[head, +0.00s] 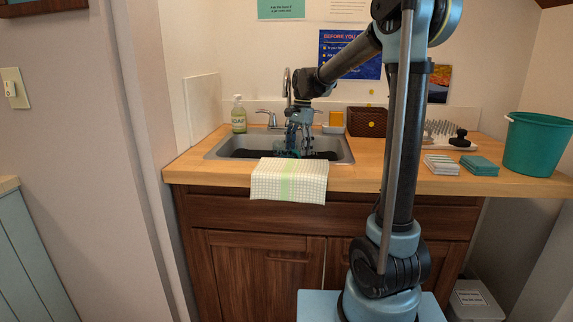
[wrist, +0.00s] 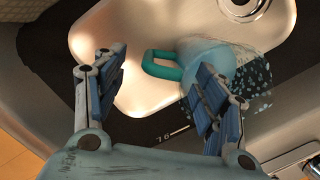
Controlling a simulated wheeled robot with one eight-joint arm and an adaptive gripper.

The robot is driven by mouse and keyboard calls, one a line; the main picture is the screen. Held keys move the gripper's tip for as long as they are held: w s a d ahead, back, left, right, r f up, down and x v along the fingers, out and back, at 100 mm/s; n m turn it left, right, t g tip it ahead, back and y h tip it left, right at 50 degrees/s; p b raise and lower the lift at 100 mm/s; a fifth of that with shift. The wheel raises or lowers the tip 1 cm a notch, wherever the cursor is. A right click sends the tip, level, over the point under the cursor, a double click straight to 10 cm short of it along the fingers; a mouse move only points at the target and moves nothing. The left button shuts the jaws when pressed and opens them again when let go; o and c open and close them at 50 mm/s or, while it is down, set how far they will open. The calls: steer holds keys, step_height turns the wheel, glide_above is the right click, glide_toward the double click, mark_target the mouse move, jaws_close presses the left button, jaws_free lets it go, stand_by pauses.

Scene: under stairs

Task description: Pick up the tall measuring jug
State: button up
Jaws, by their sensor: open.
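The measuring jug is a translucent pale blue vessel (wrist: 217,55) with a teal handle (wrist: 150,64), inside the sink in the wrist view. Its handle points left, toward the space between my fingers. A clear, speckled patch beside its right side is hard to make out. My gripper (wrist: 160,82) is open and empty, with the jug's body beyond the right finger and partly covered by it. In the head view my gripper (head: 298,142) reaches down into the sink, and the jug cannot be clearly told apart behind it.
The metal sink (head: 345,155) has a tap (head: 287,88) at its back and a towel (head: 289,182) over its front edge. A soap bottle (head: 239,115) stands left. A brown basket (head: 367,122), folded cloths (head: 479,166) and a green bucket (head: 538,145) stand right.

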steer(key=shift+a+f, duration=0.2)
steer(key=shift+f, duration=2.15)
steer(key=shift+c, duration=0.2)
jaws_close()
